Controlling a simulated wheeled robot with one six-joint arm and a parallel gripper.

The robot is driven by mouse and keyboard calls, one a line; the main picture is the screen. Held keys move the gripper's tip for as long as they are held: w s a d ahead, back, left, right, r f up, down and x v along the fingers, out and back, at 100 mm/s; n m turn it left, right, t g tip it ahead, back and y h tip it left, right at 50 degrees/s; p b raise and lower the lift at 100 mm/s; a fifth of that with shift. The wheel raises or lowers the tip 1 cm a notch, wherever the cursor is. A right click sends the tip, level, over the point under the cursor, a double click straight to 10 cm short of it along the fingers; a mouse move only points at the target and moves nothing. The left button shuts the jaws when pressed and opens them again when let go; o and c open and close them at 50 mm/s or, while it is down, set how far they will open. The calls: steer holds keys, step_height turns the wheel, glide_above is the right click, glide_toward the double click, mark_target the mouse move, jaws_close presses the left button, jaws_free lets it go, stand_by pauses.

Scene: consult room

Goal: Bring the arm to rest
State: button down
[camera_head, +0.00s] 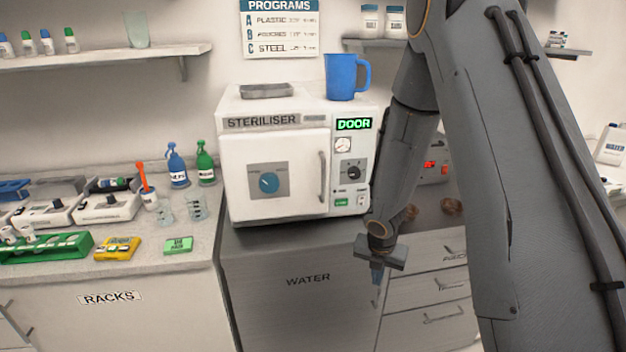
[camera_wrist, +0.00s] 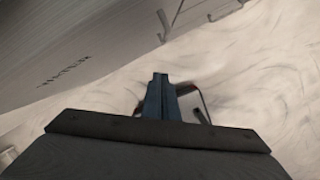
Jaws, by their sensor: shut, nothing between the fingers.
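My arm comes in from the upper right of the head view and bends down. My gripper (camera_head: 377,276) hangs in front of the right edge of the cabinet marked WATER, pointing down. Its fingers are together and hold nothing. In the wrist view my gripper (camera_wrist: 160,92) also shows closed, with the pale floor below it. My upper arm hides part of the counter and wall on the right.
A white steriliser (camera_head: 274,172) marked DOOR stands on the counter, its door closed, a blue jug (camera_head: 342,78) on top. Drawers (camera_head: 428,292) lie just right of my gripper. Left, the counter holds a green rack (camera_head: 45,249) and bottles.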

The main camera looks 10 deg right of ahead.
steer(key=s+a+r+m+b, duration=0.1)
steer(key=s+r+m, duration=0.4)
steer(key=m, duration=0.5)
steer(key=s+a+r+m+y+b, duration=0.1)
steer(key=s+a+r+m, duration=0.2)
steer(key=s+m, duration=0.3)
steer(key=s+a+r+m+g+b, duration=0.1)
steer(key=s+r+m, duration=0.5)
steer(key=m, duration=0.7)
steer(key=shift+a+r+m, duration=0.3)
steer(key=shift+a+m, duration=0.1)
steer(key=shift+a, duration=0.15)
